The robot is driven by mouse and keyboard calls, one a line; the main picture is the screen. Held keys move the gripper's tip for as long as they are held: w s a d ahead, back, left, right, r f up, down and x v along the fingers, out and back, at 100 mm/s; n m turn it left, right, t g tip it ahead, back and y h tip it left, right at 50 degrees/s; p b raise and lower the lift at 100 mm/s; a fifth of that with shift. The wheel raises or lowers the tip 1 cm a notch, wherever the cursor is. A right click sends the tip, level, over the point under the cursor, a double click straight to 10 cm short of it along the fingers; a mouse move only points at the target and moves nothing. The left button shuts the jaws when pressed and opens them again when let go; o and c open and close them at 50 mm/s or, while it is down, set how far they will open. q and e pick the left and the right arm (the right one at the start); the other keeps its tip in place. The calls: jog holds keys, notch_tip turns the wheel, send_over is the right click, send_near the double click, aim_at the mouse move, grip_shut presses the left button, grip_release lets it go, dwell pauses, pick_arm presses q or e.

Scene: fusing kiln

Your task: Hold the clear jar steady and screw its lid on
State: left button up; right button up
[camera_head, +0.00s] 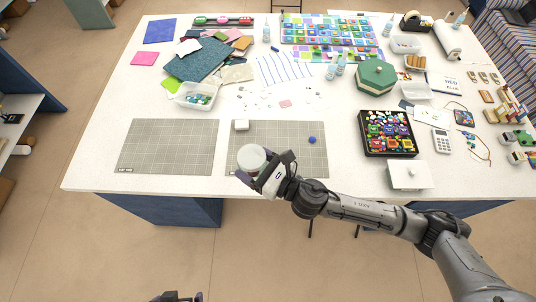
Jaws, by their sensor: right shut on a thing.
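A round, pale, greenish-white jar (251,157) stands near the front edge of the right grey cutting mat (285,169). I see it from above and cannot tell whether the pale round top is a lid or the jar itself. My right gripper (256,168) comes in from the right and is shut on the jar at its front right side. Part of the jar's side is hidden by the gripper. My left gripper (180,297) shows only as a dark piece at the bottom edge, away from the table; its jaws are unclear.
The left grey mat (170,147) is bare. A black tray (388,151) of colourful pieces and a white lidded box (408,179) stand to the right.

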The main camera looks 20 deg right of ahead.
jog(key=w+d+f+m+t+h+b, duration=0.1)
jog(key=w+d+f+b, duration=0.25)
jog(key=f+b, duration=0.7)
jog(key=w+d+f+m+t+h+b, duration=0.1)
jog(key=w+d+f+h+b, duration=0.3)
jog(key=f+b, duration=0.6)
jog(key=w+d+f+m+t+h+b, duration=0.1)
jog(key=w+d+m+h+b, duration=0.1)
jog(key=d, duration=0.5)
jog(key=w+d+f+m+t+h+b, duration=0.1)
jog(key=w+d+f+m+h+b, duration=0.1)
jog(key=d, duration=0.6)
jog(key=shift+w+m+h+b, duration=0.5)
jog(key=shift+w+b, duration=0.65)
jog(key=shift+d+r, duration=0.1)
